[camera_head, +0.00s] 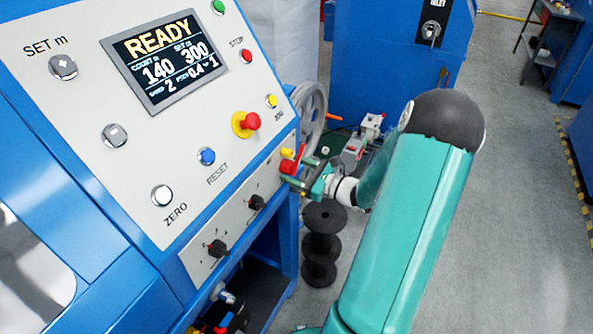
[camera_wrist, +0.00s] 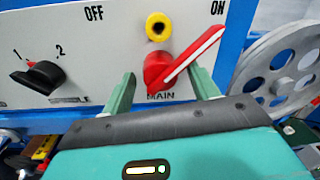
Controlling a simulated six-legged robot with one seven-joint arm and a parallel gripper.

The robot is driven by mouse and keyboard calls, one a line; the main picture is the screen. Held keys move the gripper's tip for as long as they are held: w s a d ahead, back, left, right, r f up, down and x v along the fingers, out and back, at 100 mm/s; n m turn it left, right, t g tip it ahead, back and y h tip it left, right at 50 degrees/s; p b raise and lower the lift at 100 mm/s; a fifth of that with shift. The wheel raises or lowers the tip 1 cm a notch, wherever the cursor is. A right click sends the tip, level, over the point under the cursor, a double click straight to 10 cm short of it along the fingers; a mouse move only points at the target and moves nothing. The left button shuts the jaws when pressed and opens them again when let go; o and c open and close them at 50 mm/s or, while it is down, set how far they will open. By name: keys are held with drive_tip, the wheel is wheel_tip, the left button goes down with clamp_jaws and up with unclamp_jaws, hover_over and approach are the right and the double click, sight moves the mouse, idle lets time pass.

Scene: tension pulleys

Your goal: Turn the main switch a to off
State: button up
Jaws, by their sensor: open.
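The main switch, a red rotary handle (camera_wrist: 180,64) with a white stripe, sits on the grey panel above the word MAIN in the wrist view. Its lever points up and right, toward the ON label (camera_wrist: 217,7); the OFF label (camera_wrist: 94,14) is at upper left. In the head view the red switch (camera_head: 287,167) is at the panel's right end, partly hidden by my gripper. My gripper (camera_wrist: 163,88) is open, with one green finger on each side of the switch's lower part. Whether either finger touches it I cannot tell.
A yellow round part (camera_wrist: 158,27) sits just above the switch. A black selector knob (camera_wrist: 38,77) is to the left. A grey wheel (camera_wrist: 282,70) stands close on the right. A red emergency button (camera_head: 252,121) is higher on the console. Black spools (camera_head: 322,243) stand below my gripper.

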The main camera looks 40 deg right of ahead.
clamp_jaws()
drive_tip(key=shift+n, duration=0.4)
drive_tip(key=n, duration=0.3)
drive_tip(key=shift+n, duration=0.3)
drive_tip(key=n, duration=0.4)
drive_tip(key=shift+n, duration=0.4)
drive_tip(key=shift+f+n+y, duration=0.1)
drive_tip(key=shift+n+y, duration=0.2)
drive_tip(key=shift+n, duration=2.05)
drive_tip(key=shift+f+n+y, duration=0.1)
drive_tip(key=shift+n+y, duration=0.2)
drive_tip(key=shift+n, duration=2.05)
